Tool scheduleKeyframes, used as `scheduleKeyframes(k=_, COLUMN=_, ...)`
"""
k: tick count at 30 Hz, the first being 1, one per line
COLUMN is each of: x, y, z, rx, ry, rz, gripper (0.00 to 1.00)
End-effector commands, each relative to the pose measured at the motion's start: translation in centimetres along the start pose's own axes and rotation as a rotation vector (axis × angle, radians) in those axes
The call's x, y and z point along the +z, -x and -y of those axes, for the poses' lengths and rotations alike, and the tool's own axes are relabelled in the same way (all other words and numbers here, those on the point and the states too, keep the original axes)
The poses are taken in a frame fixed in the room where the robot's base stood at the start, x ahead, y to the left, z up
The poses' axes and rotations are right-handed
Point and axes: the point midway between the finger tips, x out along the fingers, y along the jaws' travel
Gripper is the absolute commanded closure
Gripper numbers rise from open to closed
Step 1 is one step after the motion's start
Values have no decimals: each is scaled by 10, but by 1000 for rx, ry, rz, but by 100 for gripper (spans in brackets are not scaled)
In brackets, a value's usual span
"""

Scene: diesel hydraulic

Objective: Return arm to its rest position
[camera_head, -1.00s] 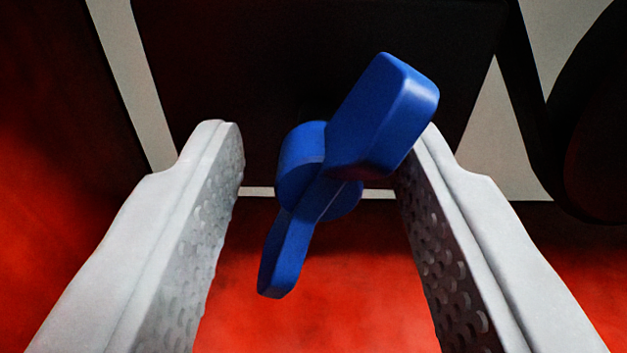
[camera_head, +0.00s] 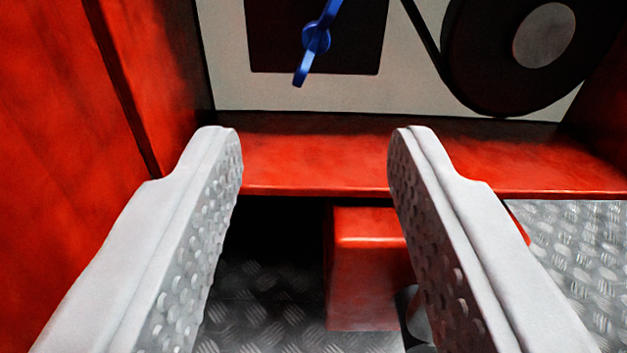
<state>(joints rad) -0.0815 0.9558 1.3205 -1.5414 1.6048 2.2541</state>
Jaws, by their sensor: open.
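My gripper (camera_head: 314,140) is open and empty, its two pale grey fingers wide apart with dimpled inner faces. A blue valve handle (camera_head: 316,38) sits on a black panel (camera_head: 350,50) at the top of the view, ahead of and apart from my fingertips. The handle is tilted, its lower end to the left, and its upper end is cut off by the frame's top edge.
A red ledge (camera_head: 310,165) runs across below the panel. A red block (camera_head: 365,270) stands on the metal tread floor (camera_head: 260,310), partly behind my right finger. A black belt wheel (camera_head: 500,60) is at upper right. A red wall (camera_head: 60,150) bounds the left.

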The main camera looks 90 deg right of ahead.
Motion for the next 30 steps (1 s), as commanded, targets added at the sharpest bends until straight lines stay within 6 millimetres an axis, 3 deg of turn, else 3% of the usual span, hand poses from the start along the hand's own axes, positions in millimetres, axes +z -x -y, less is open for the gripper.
scheduleKeyframes(k=17, x=-3, y=3, z=-1, rx=0, ry=3, rz=5, gripper=59)
scheduleKeyframes(k=22, x=-28, y=0, z=-11, rx=-5, ry=38, rz=63, gripper=59)
scheduleKeyframes(k=30, x=-93, y=-2, z=-45, rx=-51, ry=149, rz=237, gripper=59)
